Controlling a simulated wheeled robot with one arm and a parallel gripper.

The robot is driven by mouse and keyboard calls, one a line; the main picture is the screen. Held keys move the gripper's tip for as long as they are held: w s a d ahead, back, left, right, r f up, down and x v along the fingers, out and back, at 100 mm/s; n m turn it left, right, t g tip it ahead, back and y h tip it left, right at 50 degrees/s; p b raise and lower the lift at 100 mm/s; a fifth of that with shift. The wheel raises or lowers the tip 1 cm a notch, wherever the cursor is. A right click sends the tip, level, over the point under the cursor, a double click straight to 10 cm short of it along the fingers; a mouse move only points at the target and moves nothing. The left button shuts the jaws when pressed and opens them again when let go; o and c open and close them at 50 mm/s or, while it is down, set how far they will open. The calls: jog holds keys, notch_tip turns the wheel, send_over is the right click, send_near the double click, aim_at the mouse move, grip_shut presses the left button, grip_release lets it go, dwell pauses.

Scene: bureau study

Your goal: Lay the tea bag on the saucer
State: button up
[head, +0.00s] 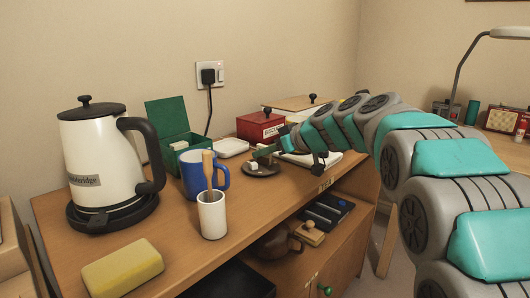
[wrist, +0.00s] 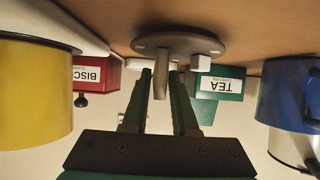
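The dark saucer (head: 262,171) lies on the desk behind the blue mug, with a small pale item (head: 253,165) on it; I cannot tell if that is the tea bag. In the upside-down wrist view the saucer (wrist: 208,46) is just beyond the fingertips, and a grey handle-like piece (wrist: 160,85) sticks out from it toward the gap between them. My gripper (wrist: 162,74) appears open, with a visible gap between its green fingers. In the head view my gripper (head: 264,152) is low over the saucer. No tea bag is clearly recognisable.
The blue mug (head: 199,176), a white cup (head: 212,215) with a wooden handle in it, the kettle (head: 98,160) and a yellow block (head: 122,268) stand left. The green tea box (head: 182,146) and red biscuit tin (head: 258,128) are behind. A yellow container (wrist: 35,95) is close by.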

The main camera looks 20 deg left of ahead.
jog(key=o, duration=0.3)
jog(key=shift+r, duration=0.2)
jog(key=b+v, duration=0.1)
jog(key=v, duration=1.1)
jog(key=shift+s, duration=0.1)
